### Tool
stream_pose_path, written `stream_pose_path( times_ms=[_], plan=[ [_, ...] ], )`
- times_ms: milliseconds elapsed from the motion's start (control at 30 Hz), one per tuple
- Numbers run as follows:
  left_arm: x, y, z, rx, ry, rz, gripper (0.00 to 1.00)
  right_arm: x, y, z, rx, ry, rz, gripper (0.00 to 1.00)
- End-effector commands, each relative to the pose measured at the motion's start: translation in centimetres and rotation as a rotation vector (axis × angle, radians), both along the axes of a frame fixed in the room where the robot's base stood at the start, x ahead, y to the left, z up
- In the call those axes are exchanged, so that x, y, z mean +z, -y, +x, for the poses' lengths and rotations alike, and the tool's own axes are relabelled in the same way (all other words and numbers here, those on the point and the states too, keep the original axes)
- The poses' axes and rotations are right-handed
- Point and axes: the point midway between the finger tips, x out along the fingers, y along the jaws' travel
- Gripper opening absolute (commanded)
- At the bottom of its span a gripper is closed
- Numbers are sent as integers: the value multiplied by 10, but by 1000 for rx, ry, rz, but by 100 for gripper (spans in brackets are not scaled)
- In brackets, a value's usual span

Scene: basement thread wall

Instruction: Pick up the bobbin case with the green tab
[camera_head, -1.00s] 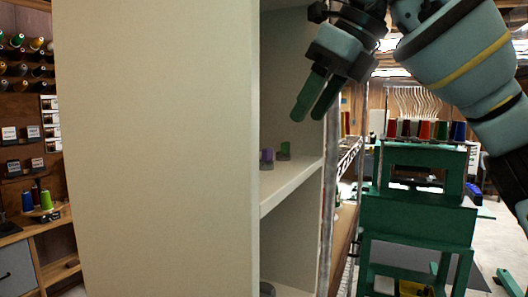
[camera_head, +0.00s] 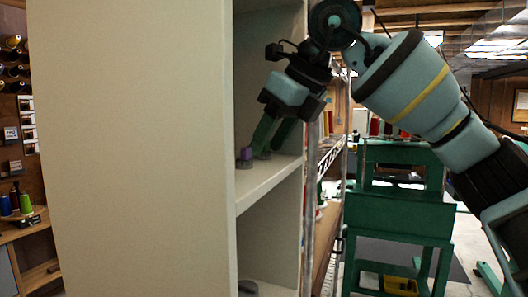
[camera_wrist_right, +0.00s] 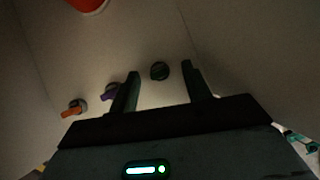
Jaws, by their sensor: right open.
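My right gripper (camera_head: 266,138) reaches down into the shelf compartment with its fingers at shelf level, just right of the purple-tab bobbin case (camera_head: 246,156). In the right wrist view, the fingers (camera_wrist_right: 161,72) are open. A small dark round bobbin case (camera_wrist_right: 160,71), dimly greenish, sits in line with the gap between the fingertips; I cannot tell whether it is fully between them. In the head view the fingers mostly hide it. The purple-tab case (camera_wrist_right: 110,92) is just outside the left finger in the wrist view. My left gripper is not in view.
The cream cabinet side (camera_head: 130,150) and shelf edge (camera_head: 268,183) border the compartment. A green stand (camera_head: 395,215) is at right.

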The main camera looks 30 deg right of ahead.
Motion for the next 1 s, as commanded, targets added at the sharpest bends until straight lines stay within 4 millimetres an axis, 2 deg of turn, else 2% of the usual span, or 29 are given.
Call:
stream_pose_path(
  times_ms=[300, 667, 1000],
  plan=[
    [1, -1, 1, -1, 4, 1, 20, -4, -1, 2, -1, 2, 2, 49],
    [1, -2, 1, -2, 3, 5, 20, -4, -1, 2, 0, 1, 2, 3],
    [0, -2, 0, -3, 1, 4, 20, -2, -2, 2, 1, 2, 2, 1]
  ],
)
